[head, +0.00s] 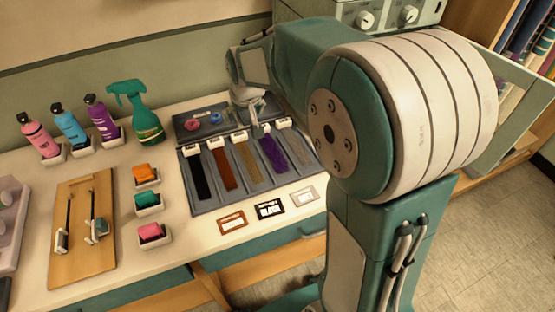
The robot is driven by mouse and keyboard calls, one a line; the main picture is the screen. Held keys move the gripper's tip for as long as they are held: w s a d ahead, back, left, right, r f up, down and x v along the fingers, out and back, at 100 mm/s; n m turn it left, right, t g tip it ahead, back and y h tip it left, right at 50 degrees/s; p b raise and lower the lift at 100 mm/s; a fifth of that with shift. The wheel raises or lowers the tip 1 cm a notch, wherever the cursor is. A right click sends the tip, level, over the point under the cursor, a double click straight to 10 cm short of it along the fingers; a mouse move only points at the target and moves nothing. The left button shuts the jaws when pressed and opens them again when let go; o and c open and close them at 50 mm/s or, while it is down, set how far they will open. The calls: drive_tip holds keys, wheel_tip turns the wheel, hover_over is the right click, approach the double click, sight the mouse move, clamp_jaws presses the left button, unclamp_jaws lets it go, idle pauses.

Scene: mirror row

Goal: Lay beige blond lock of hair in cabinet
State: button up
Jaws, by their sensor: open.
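A beige blond lock of hair (247,160) lies in the middle slot of a dark grey tray (205,211) on the counter. Black (200,176) and reddish-brown (224,170) locks lie to its left, purple (273,155) and grey (298,149) ones to its right. My gripper (257,128) is above the back edge of the tray, near the top end of the blond lock. It is small and partly blurred in with the white clips there, and looks open and empty. A pale open door panel (520,108) at the right may belong to the cabinet; its inside is hidden behind my arm.
Pink, blue and purple bottles (97,117) and a green spray bottle (146,125) stand at the back left. A wooden board (77,255) and small holders (152,233) lie left of the tray. Colour cards (270,206) lie in front. Bookshelves (520,30) are at right.

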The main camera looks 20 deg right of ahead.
drive_tip(key=s+r+t, duration=0.1)
drive_tip(key=s+r, duration=0.2)
drive_tip(key=s, duration=1)
drive_tip(key=s+r, duration=0.3)
drive_tip(key=s, duration=1.1)
drive_tip(key=g, duration=0.1)
hover_over(239, 135)
drive_tip(key=s, duration=0.5)
wheel_tip(239, 135, down, 11)
drive_tip(key=x, duration=1.1)
drive_tip(key=shift+w+f, duration=0.1)
drive_tip(key=shift+w, duration=0.2)
drive_tip(key=c, duration=1.2)
